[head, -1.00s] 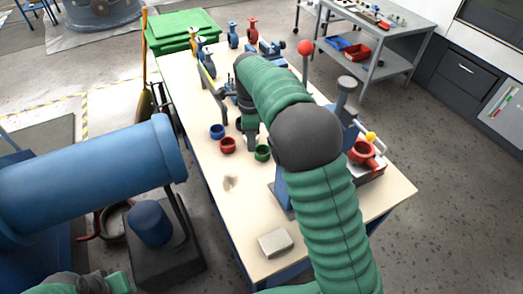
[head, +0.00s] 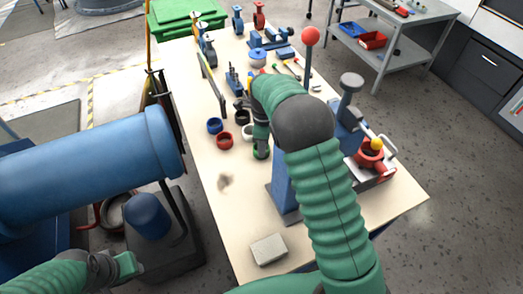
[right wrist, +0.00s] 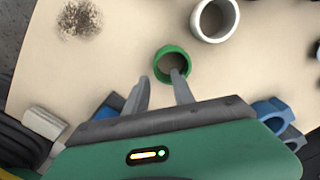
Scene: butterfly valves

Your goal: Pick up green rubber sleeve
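The green rubber sleeve (head: 261,153) is a short open ring standing on the pale workbench (head: 225,225). My right gripper (head: 261,141) is right above it and partly hides it in the head view. In the right wrist view the sleeve (right wrist: 161,57) stands at the fingertips. My right gripper (right wrist: 161,75) is open there. One finger overlaps the sleeve's opening and the other is outside its left wall. I cannot tell whether they touch it. My left gripper (head: 122,267) is low at the left, away from the bench; its fingers are unclear.
A white sleeve (right wrist: 235,20) stands close beside the green one. Red (head: 224,146), blue (head: 215,132) and black (head: 242,123) sleeves stand nearby. A blue stand (head: 283,190) and a red valve body (head: 370,160) are to the right. A grey block (head: 268,249) lies near the front edge.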

